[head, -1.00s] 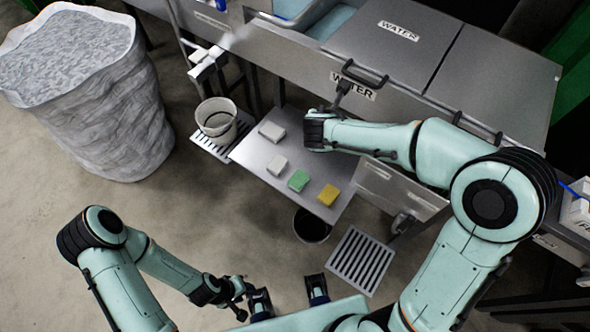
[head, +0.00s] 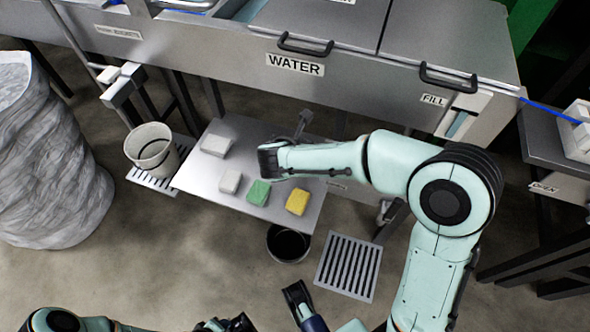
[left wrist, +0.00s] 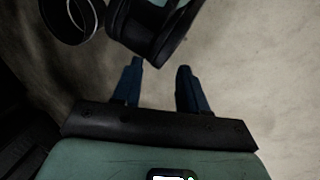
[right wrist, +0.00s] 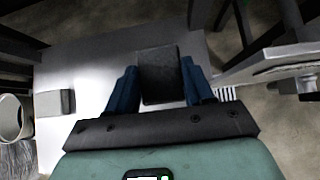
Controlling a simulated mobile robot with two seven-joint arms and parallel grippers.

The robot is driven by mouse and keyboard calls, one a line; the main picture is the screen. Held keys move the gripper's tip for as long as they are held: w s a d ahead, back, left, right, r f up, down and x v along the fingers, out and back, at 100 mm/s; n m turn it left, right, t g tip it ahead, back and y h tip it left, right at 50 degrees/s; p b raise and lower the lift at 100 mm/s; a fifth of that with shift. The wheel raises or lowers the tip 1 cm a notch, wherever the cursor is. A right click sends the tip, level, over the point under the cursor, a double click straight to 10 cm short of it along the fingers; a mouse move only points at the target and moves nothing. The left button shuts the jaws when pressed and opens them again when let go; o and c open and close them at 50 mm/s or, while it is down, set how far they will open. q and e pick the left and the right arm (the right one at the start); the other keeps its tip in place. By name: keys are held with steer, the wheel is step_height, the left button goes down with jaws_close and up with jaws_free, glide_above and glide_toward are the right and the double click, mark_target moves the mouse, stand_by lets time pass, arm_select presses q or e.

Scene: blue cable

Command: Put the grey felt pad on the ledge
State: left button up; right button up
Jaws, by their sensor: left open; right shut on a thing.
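The grey felt pad (right wrist: 160,75) is a dark grey block between the fingers of my right gripper (right wrist: 160,88) in the right wrist view. That gripper is shut on it, over the metal ledge (head: 190,181). In the head view my right gripper (head: 268,160) hangs over the ledge's right half and hides the pad. I cannot tell whether the pad touches the ledge. My left gripper (head: 268,312) is low in the head view, away from the ledge. Its fingers are apart and empty in the left wrist view (left wrist: 158,82).
On the ledge lie two pale blocks (head: 216,145) (head: 230,181), a green sponge (head: 258,192) and a yellow sponge (head: 298,201). A bucket (head: 152,150) stands left of it. A dark bucket (head: 288,243) and floor grate (head: 348,266) are in front. The WATER counter (head: 225,60) rises behind.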

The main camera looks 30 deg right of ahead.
step_height(320, 180, down, 4)
steer(key=shift+r+b, duration=0.1)
steer(key=shift+b, duration=0.35)
step_height(320, 180, down, 5)
steer(key=shift+f+b, duration=0.1)
steer(key=shift+b, duration=0.8)
steer(key=shift+f, duration=0.3)
arm_select(q)
steer(key=w+a+f+t+y, duration=0.1)
steer(key=w+a+f, duration=0.1)
steer(key=w, duration=0.3)
steer(key=shift+a+f+t, duration=0.3)
steer(key=shift+a+f, duration=0.1)
steer(key=shift+f, duration=0.4)
steer(key=shift+s+f, duration=0.2)
steer(key=shift+f, duration=0.05)
arm_select(e)
steer(key=o, duration=1.3)
